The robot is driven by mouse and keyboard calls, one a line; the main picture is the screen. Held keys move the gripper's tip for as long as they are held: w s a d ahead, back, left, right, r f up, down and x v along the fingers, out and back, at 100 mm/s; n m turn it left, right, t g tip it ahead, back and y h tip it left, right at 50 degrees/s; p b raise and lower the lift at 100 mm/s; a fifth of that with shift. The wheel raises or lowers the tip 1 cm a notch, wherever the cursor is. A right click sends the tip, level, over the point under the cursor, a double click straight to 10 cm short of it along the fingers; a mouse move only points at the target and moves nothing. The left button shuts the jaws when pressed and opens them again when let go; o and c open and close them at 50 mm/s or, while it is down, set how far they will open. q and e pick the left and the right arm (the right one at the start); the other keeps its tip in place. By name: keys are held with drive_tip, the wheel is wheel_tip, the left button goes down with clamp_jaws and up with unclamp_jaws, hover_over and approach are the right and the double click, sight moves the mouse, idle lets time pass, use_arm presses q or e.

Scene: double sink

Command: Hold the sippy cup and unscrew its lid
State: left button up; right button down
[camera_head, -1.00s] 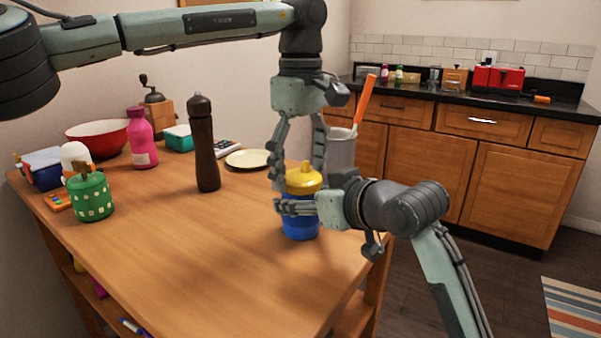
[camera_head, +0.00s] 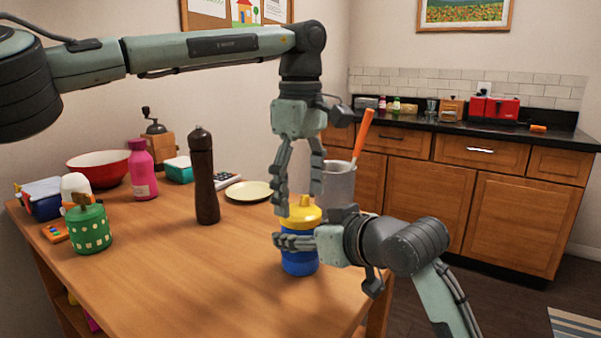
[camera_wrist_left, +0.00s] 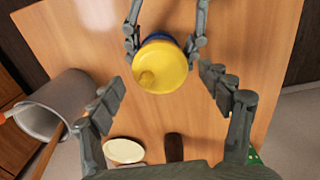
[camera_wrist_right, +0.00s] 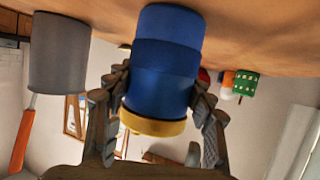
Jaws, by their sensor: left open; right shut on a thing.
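The sippy cup has a blue body (camera_head: 299,262) and a yellow lid (camera_head: 302,218) with a short spout. It stands upright near the table's right edge, the lid on top of the body. My right gripper (camera_wrist_right: 160,78) is shut on the blue body, one finger on each side, just below the lid. My left gripper (camera_wrist_left: 162,83) points down from above and is open, its fingers spread apart over the lid. In the left wrist view the lid (camera_wrist_left: 160,68) shows beyond and between the fingertips, with visible gaps. The far side of the cup is hidden.
A grey container (camera_head: 338,186) with an orange-handled tool stands close behind the cup. A dark pepper mill (camera_head: 203,178), a plate (camera_head: 249,191), a pink bottle (camera_head: 142,170) and a green canister (camera_head: 88,229) stand farther left. The table's front middle is clear.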

use_arm(q)
drive_tip(key=shift+f, duration=1.35)
drive_tip(key=shift+c, duration=0.5)
drive_tip(key=c, duration=1)
drive_tip(key=o, duration=1.2)
